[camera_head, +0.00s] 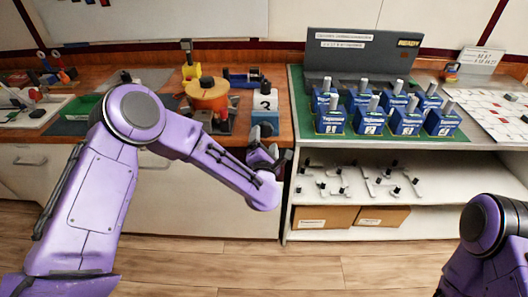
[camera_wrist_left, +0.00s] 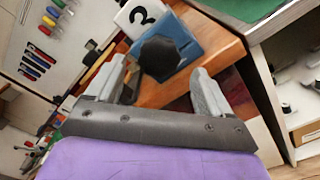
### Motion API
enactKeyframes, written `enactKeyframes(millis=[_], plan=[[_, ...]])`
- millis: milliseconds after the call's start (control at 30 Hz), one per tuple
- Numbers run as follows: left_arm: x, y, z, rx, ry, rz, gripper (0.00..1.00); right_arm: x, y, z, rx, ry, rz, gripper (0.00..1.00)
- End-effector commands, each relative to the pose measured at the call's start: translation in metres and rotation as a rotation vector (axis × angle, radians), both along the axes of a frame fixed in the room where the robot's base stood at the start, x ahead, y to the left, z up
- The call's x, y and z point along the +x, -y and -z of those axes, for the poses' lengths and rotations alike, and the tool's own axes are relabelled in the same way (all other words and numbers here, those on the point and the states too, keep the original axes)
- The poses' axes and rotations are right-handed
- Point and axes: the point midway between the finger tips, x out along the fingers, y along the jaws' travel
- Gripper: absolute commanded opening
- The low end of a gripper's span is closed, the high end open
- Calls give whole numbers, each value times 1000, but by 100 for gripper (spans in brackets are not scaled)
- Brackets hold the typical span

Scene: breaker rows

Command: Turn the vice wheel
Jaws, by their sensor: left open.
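The vice is a small blue block (camera_head: 265,119) at the front edge of the wooden bench, with a white block marked "3" (camera_head: 266,102) on it. In the left wrist view its blue body (camera_wrist_left: 183,38) and the white "3" block (camera_wrist_left: 139,15) show at the top. The wheel, a black faceted knob (camera_wrist_left: 160,57), faces my left gripper (camera_wrist_left: 159,72). The gripper is open and empty; its grey fingers stand one to each side of the wheel in the picture. Contact cannot be told. In the head view my left gripper (camera_head: 268,155) is just below the vice.
An orange round part (camera_head: 207,93) and a yellow piece (camera_head: 191,68) stand left of the vice. Several blue boxes (camera_head: 370,122) stand on a green mat at right. Below is an open shelf (camera_head: 420,215) with small metal parts. My right arm shows at lower right.

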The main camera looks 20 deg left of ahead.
Motion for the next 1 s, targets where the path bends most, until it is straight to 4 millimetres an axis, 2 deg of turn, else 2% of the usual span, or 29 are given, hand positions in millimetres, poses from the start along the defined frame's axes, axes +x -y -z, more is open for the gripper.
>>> enactKeyframes(millis=[100,233,367,567,667,700,767,833,867,900,967,1000], plan=[[-26,8,3,2,0,4,82,0,0,12,0,0,0,43],[-46,14,2,2,0,2,82,0,0,16,0,0,0,43],[-54,15,1,2,0,-1,82,0,0,17,0,0,0,43],[-54,15,0,1,0,-1,82,0,0,16,0,0,0,43],[-58,14,11,35,-33,9,52,0,0,16,0,0,0,43],[-65,13,28,98,-90,27,39,0,0,16,0,0,0,43],[-85,8,70,256,-236,81,38,0,0,16,0,0,0,43],[-128,-5,135,519,-478,192,38,0,0,16,0,0,0,43],[-152,-14,164,638,-592,255,38,0,0,16,0,0,0,43],[-188,-27,198,794,-741,353,38,0,0,16,0,0,0,43],[-244,-49,237,1001,-943,511,38,0,0,16,0,0,0,43],[-281,-65,256,1118,-1063,620,38,0,0,16,0,0,0,43]])
